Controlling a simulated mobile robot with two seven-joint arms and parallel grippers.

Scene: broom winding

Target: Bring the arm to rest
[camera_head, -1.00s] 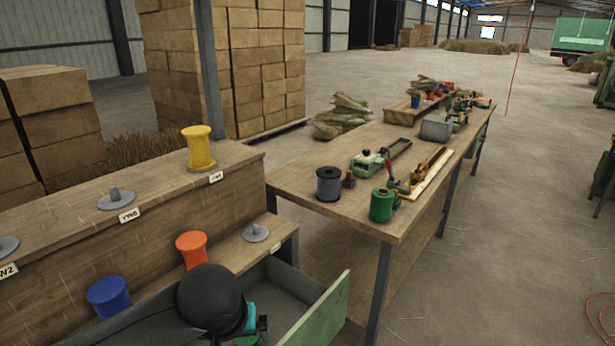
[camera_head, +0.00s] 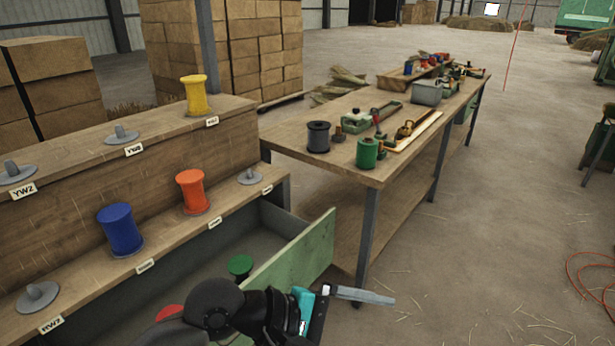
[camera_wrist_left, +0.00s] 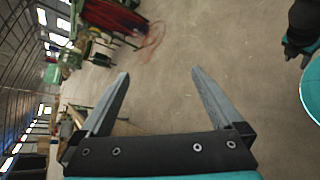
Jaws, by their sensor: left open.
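My left gripper (camera_head: 362,295) reaches in at the bottom middle of the head view, in front of the drawer's green front panel. Its fingers point right. The left wrist view shows the two grey fingers (camera_wrist_left: 160,74) spread apart with nothing between them and bare floor beyond.
A wooden shelf (camera_head: 228,151) at left holds yellow (camera_head: 195,96), red (camera_head: 192,191) and blue (camera_head: 120,229) spools on pegs. The open drawer (camera_head: 298,262) holds a green spool (camera_head: 240,266). A workbench (camera_head: 290,137) with tools stands behind.

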